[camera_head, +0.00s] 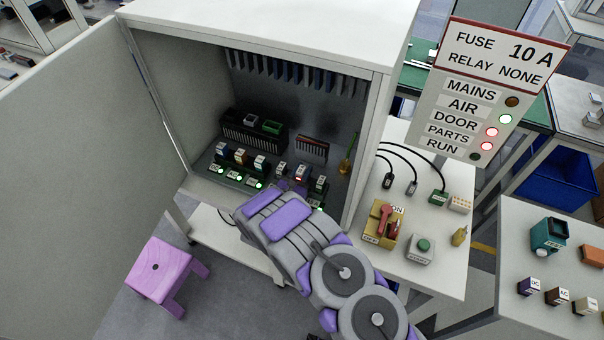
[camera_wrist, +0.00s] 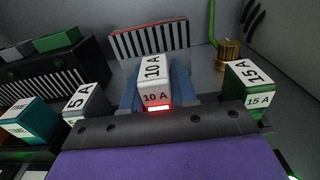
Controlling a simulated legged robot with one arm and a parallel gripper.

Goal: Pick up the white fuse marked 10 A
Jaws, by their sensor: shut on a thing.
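The white fuse marked 10 A (camera_wrist: 153,82) is in the middle of the wrist view, with a red light at its lower front. My gripper (camera_wrist: 156,86) has a blue finger on each side of it and is shut on it. In the head view the fuse (camera_head: 301,171) shows just beyond my gripper (camera_head: 296,186), inside the open cabinet. I cannot tell whether the fuse still sits in its socket.
A fuse marked 5 A (camera_wrist: 84,104) stands close on the left and a green one marked 15 A (camera_wrist: 250,82) on the right. A black rack (camera_head: 252,131) and a striped block (camera_head: 312,148) lie behind. The cabinet's side wall (camera_head: 362,125) bounds the right.

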